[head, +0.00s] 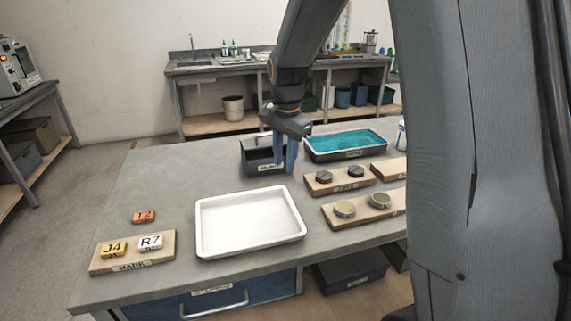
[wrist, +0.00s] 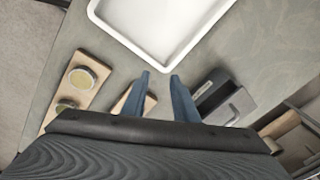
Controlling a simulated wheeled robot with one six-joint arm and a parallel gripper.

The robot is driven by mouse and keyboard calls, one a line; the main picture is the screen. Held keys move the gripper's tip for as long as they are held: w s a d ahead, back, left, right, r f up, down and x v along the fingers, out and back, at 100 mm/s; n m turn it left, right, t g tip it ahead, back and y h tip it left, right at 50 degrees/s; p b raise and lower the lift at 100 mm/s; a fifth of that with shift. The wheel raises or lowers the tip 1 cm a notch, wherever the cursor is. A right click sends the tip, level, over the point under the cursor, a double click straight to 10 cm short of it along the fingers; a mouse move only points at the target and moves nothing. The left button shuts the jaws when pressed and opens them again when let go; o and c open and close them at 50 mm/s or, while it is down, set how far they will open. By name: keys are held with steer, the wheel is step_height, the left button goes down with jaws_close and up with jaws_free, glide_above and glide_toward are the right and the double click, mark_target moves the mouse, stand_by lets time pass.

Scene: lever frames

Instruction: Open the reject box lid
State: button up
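A dark grey box (head: 256,162) with a pale label on its front, which I take as the reject box, stands on the bench behind the white tray. In the wrist view the box (wrist: 232,107) is right of my fingers, with a lighter grey part and a darker strip on top. I cannot tell how its lid sits. My gripper (head: 284,167) points down in front of the box's right part and hides some of it. Its two blue fingers, also in the wrist view (wrist: 160,76), are apart with nothing between them.
A white tray (head: 203,224) lies in front of the box. A teal-filled tray (head: 345,142) is to its right. Wooden boards with dark pieces (head: 325,190) and round tins (head: 333,219) lie at right. A board with lettered tiles (head: 105,267) is at front left. The bench's left back is clear.

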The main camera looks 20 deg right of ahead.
steer(key=shift+s+f, duration=0.1)
steer(key=shift+s, duration=0.1)
steer(key=shift+c, duration=1.4)
steer(key=shift+w+a+m+b, duration=0.25)
steer(key=shift+a+m+b, duration=0.05)
steer(key=shift+b, duration=0.1)
jaws_close()
steer(key=w+a+r+m+t+y+b, duration=0.15)
steer(key=w+a+m+t+b, duration=0.35)
steer(key=m+b, duration=0.55)
steer(key=w+d+r+m+t+h+b, duration=0.2)
steer(key=d+m+t+b, duration=0.3)
steer(key=m, duration=0.9)
steer(key=b+x, duration=0.4)
steer(key=x, duration=0.5)
steer(key=shift+w+a+f, duration=0.15)
steer(key=shift+w+a, duration=0.15)
steer(key=shift+a, duration=0.05)
